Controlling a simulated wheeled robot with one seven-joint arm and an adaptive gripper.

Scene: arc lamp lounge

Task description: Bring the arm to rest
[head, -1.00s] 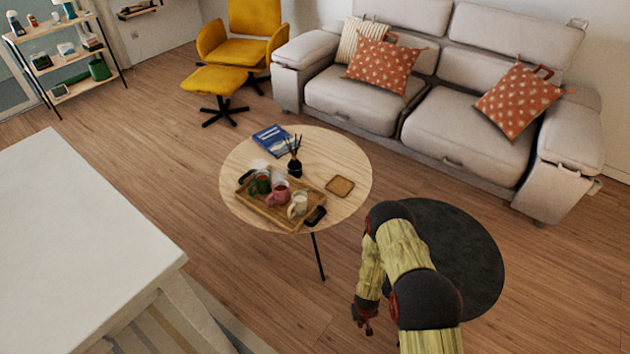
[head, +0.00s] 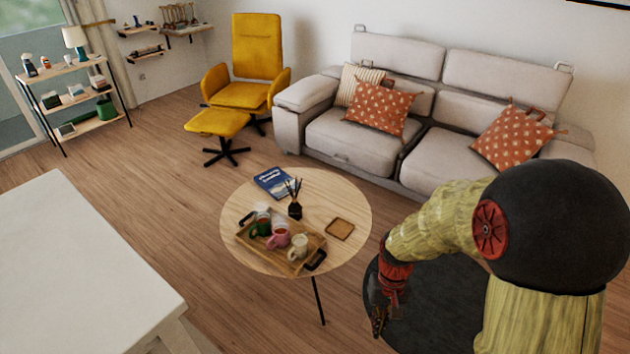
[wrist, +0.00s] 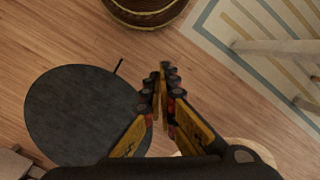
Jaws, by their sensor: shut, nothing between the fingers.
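My gripper (head: 380,318) hangs low at the end of my bent arm, to the right of the round coffee table and over the edge of a dark round surface, in the head view. In the wrist view my gripper (wrist: 163,72) points down toward the wood floor with its fingers together and nothing between them. My arm takes up the right side of the head view and hides part of the sofa and the dark round surface.
The round table (head: 348,190) holds a wooden tray (head: 290,268) with mugs, a book (head: 274,182), a reed diffuser (head: 295,209) and a coaster (head: 340,229). A dark round surface (wrist: 85,115) and a basket (wrist: 145,10) show in the wrist view. A white table (head: 80,270) stands left.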

